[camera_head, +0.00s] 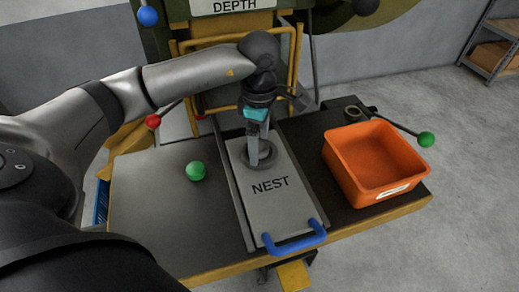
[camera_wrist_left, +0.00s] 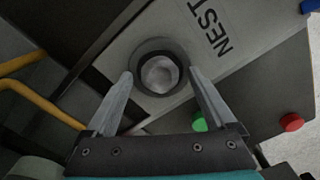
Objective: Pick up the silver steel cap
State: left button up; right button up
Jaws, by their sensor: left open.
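The silver steel cap (camera_wrist_left: 159,74) shows in the left wrist view as a round, shiny grey piece inside a dark ring (camera_wrist_left: 142,50) on the plate marked NEST. In the head view my left gripper (camera_head: 261,156) points down over that ring, and its fingers hide most of the cap. In the left wrist view the two fingers (camera_wrist_left: 160,76) are apart, one tip on each side of the ring, with the cap between and below them. I cannot tell whether the tips touch the ring. My right gripper is in neither view.
The NEST plate (camera_head: 284,213) has a blue handle (camera_head: 295,238) at its near end. An orange bin (camera_head: 349,172) stands to the right. A green ball knob (camera_head: 195,171) is to the left on the table (camera_head: 150,225). Yellow frame bars (camera_head: 296,62) stand behind my gripper.

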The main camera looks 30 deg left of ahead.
pick_arm(q)
grip_shut()
dwell(0.8)
jog(key=shift+r, duration=0.15)
